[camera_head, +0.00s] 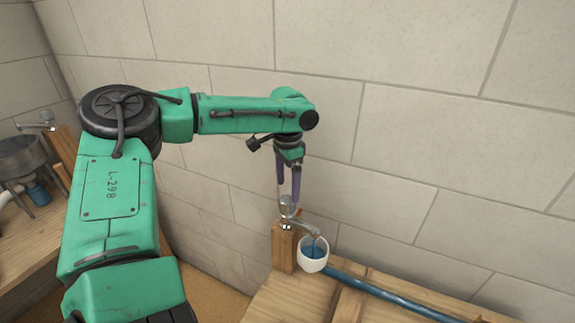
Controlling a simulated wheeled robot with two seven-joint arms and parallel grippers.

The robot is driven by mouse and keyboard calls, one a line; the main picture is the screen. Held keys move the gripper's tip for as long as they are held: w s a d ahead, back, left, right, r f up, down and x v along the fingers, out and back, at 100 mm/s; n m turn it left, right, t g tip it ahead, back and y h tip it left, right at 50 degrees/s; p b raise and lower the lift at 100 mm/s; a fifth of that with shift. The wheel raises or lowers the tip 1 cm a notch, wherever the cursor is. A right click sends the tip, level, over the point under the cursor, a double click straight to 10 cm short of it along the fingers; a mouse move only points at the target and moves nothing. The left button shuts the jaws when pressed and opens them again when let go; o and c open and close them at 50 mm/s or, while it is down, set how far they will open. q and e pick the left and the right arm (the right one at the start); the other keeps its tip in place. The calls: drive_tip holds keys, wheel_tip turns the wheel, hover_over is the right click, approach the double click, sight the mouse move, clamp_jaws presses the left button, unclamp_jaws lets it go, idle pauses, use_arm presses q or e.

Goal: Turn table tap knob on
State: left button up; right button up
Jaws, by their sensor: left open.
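The table tap (300,224) is a small metal tap on a wooden post (284,248). Its knob (287,203) sits on top, and its spout points right and down. My left gripper (289,196) points straight down with its two purple fingers apart, directly above the knob. Its fingertips are close to the knob, one on either side; I cannot tell whether they touch it. A white cup (312,265) stands under the spout, with blue inside. My right gripper is out of view.
A blue pipe (390,299) runs right from beside the cup along the wooden table (290,298). A tiled wall (430,130) stands close behind. At the far left, another wooden bench holds a metal basin (18,158) and another tap (38,125).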

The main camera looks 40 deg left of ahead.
sight(288, 199)
use_arm(q)
wheel_tip(288, 199, up, 9)
idle(0.6)
